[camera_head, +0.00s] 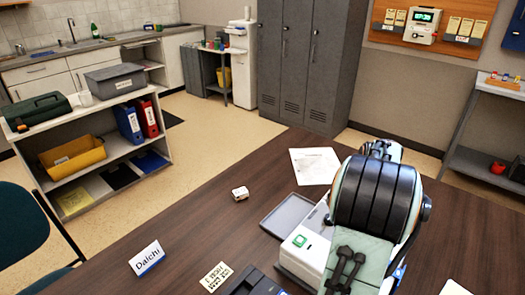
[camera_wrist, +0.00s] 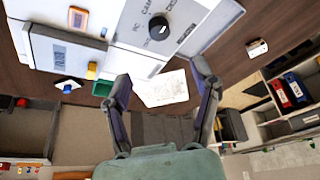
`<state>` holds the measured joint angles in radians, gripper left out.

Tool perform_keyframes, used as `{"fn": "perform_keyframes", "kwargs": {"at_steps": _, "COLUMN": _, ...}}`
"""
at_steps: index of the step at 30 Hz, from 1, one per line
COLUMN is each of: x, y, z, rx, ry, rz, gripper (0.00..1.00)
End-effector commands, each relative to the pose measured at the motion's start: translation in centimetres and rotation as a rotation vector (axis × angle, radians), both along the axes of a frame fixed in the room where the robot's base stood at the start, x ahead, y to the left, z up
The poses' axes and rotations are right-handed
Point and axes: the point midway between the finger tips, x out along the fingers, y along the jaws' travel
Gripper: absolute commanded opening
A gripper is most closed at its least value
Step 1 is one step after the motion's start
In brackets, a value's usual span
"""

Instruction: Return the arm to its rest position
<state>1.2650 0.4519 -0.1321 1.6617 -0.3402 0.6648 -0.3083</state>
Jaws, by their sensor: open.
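My gripper (camera_wrist: 163,78) shows in the wrist view with its two dark fingers spread wide. It is open, with nothing between the fingers. A white sheet (camera_wrist: 166,88) on the brown table shows beyond them; the gap in depth is hard to judge. In the head view my arm, with a broad dark ribbed part, is folded at the right above the table (camera_head: 210,225). My gripper's fingers cannot be made out there.
A white device with a green button (camera_head: 300,241), a grey tray (camera_head: 287,214), a small pale box (camera_head: 240,193), a "Daichi" name sign (camera_head: 147,257) and a printed card (camera_head: 216,277) are on the table. The white sheet (camera_head: 314,165) lies behind. The table's left-middle area is mostly clear.

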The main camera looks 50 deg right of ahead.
Motion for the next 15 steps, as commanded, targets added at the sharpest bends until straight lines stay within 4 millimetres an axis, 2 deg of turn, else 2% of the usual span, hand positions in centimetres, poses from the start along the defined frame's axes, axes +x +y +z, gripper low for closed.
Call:
{"fn": "perform_keyframes", "kwargs": {"at_steps": 5, "x": 0.1, "y": 0.0, "z": 0.0, "rx": 0.0, "ry": 0.0, "rz": 0.003, "gripper": 0.62}}
{"fn": "perform_keyframes", "kwargs": {"at_steps": 8, "x": 2.0, "y": 0.7, "z": 0.2, "rx": -0.005, "ry": -0.002, "rz": 0.045, "gripper": 0.62}}
{"fn": "perform_keyframes", "kwargs": {"at_steps": 11, "x": 6.3, "y": 2.5, "z": 2.5, "rx": -0.051, "ry": -0.021, "rz": 0.145, "gripper": 0.62}}
{"fn": "perform_keyframes", "kwargs": {"at_steps": 14, "x": 12.0, "y": 6.8, "z": 6.1, "rx": -0.11, "ry": -0.06, "rz": 0.297, "gripper": 0.62}}
{"fn": "perform_keyframes", "kwargs": {"at_steps": 15, "x": 14.2, "y": 9.4, "z": 7.4, "rx": -0.127, "ry": -0.077, "rz": 0.364, "gripper": 0.62}}
